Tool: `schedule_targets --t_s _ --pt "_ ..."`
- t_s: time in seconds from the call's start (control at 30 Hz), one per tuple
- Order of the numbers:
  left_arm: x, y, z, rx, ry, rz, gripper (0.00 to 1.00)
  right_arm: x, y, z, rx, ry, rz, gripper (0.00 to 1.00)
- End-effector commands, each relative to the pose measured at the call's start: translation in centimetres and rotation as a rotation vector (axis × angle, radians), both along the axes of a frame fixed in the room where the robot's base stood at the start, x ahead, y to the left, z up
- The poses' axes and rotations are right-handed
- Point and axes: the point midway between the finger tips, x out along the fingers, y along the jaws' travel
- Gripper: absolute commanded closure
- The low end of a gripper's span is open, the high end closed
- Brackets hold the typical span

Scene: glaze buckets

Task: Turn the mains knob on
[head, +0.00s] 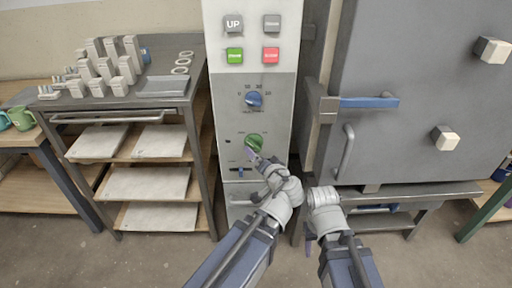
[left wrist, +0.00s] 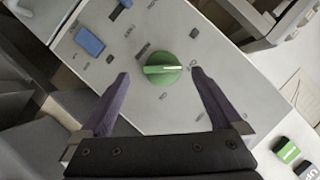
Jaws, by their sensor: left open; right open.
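The green mains knob (head: 254,142) is on the lower part of the upright control panel (head: 222,110). It also shows in the left wrist view (left wrist: 163,68), with a pale pointer line across it; the small labels around it are too blurred to read. My left gripper (head: 256,157) is open just in front of the knob. In the left wrist view its two purple fingers stand on either side of the knob, with gaps visible, so it is not gripped. My right gripper (head: 308,247) is low, right of the panel, pointing down, and holds nothing visible.
A blue dial (head: 254,99) sits above the knob, and a blue slider switch (head: 241,170) below it. Green (head: 235,55) and red (head: 271,55) buttons are higher up. A large grey kiln (head: 420,90) stands right; a shelf rack (head: 155,100) with pale blocks stands left.

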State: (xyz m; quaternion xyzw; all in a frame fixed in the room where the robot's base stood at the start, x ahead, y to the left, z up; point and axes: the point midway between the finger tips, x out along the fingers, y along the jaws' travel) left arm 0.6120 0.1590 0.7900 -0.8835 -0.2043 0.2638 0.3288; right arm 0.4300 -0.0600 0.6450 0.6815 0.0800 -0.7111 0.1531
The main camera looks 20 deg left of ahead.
Motion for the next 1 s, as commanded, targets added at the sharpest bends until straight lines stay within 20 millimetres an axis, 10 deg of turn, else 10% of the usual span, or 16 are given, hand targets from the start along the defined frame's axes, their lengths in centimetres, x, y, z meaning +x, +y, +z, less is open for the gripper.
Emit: schedule_targets --t_s 1.0 --pt "6.8 2.9 -0.8 0.041 -0.050 -0.039 0.00 0.0 0.0 -2.1 0.000 0.000 0.000 0.50"
